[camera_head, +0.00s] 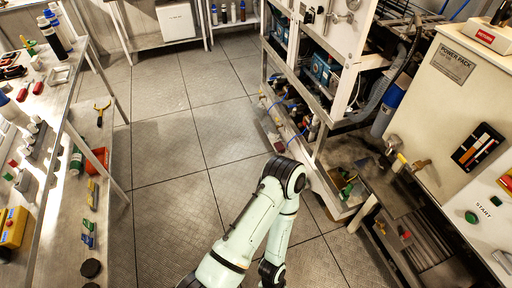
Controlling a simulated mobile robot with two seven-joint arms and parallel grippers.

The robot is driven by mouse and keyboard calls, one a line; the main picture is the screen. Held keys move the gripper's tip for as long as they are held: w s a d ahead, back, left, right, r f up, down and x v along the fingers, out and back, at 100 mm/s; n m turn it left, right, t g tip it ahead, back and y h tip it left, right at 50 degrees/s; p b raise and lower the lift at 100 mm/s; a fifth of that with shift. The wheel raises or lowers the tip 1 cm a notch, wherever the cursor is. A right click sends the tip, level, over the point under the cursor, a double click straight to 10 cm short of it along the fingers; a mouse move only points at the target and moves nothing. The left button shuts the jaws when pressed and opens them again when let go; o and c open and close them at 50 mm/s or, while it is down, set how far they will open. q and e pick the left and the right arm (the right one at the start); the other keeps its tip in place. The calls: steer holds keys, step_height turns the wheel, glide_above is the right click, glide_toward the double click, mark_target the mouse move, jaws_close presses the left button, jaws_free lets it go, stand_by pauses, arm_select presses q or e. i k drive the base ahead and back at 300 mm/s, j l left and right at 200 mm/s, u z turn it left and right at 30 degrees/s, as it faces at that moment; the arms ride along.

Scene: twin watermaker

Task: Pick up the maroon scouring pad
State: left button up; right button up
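I cannot make out a maroon scouring pad for certain. A small dark red item (279,146) lies at the lower left edge of the machine frame, and it is too small to identify. Another small reddish item (404,232) lies on the dark shelf below the power pack. One pale green arm of mine rises from the bottom middle, bends at a dark joint and runs back down out of the picture. Neither of my grippers shows.
A metal shelf rack (66,128) with tools and bottles stands on the left, with an orange-red bin (97,160) on its lower level. The machine frame (326,150) and power pack cabinet (455,100) fill the right. The tiled floor (180,150) between is clear.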

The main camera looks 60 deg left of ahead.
mark_target(279, 146)
steer(key=u, duration=1.7)
steer(key=i+j+z, duration=0.2)
steer(key=i+j, duration=0.55)
steer(key=i, duration=0.35)
steer(key=i+j+z, duration=0.15)
steer(key=i+j, duration=0.95)
steer(key=i, duration=0.2)
steer(key=i+j+z, duration=0.1)
steer(key=i, duration=0.25)
steer(key=i+j, duration=0.25)
steer(key=i, duration=0.1)
